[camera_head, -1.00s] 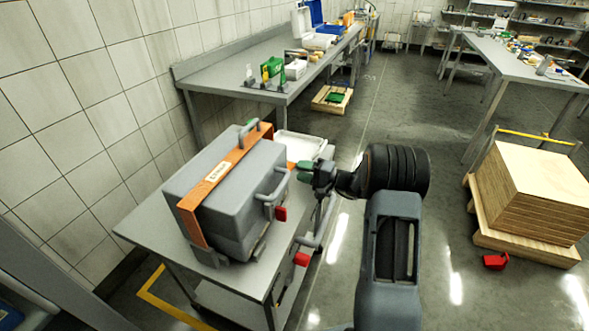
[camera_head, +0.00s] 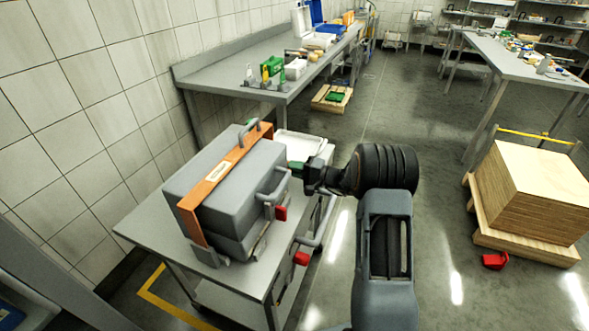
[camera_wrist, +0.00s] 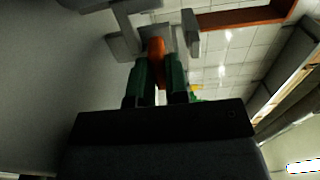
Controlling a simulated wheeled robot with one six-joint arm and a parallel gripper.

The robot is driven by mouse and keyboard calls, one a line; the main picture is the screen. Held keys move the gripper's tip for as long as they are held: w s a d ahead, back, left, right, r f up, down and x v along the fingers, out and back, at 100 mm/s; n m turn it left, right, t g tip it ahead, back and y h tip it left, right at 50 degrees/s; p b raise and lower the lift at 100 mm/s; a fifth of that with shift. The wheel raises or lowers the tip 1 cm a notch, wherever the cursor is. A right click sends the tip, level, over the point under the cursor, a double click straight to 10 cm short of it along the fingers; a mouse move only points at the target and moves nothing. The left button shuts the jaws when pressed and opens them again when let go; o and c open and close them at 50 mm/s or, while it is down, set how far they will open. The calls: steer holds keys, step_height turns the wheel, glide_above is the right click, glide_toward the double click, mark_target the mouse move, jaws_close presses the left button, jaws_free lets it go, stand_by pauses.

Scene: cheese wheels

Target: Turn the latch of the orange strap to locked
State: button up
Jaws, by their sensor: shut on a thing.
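A grey case with a handle on top stands on a grey cart in the head view. An orange strap (camera_head: 216,180) with a pale label runs over its lid and down the near side. A strip of orange strap (camera_wrist: 238,18) also shows at the top right of the wrist view. My gripper (camera_head: 298,168) is at the right, far side of the case. In the wrist view its green fingers (camera_wrist: 156,82) are shut on an orange latch lever (camera_wrist: 157,52), which stands upright between them beside grey bracket parts. The latch is hidden in the head view.
The cart (camera_head: 150,228) carries a white tray (camera_head: 300,145) behind the case. Red blocks hang at the cart's right side. A long workbench (camera_head: 220,75) stands behind, and stacked boards (camera_head: 530,200) on a pallet stand at right. The floor between is mostly clear.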

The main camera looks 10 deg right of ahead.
jaws_close()
steer(key=shift+m, duration=0.3)
steer(key=m, duration=0.8)
steer(key=shift+r+p, duration=0.1)
steer(key=shift+p, duration=0.2)
steer(key=m+p, duration=0.2)
steer(key=m, duration=0.3)
steer(key=shift+m, duration=0.4)
steer(key=shift+m+p, duration=0.9)
steer(key=shift+m, duration=0.8)
steer(key=o, duration=0.6)
jaws_free()
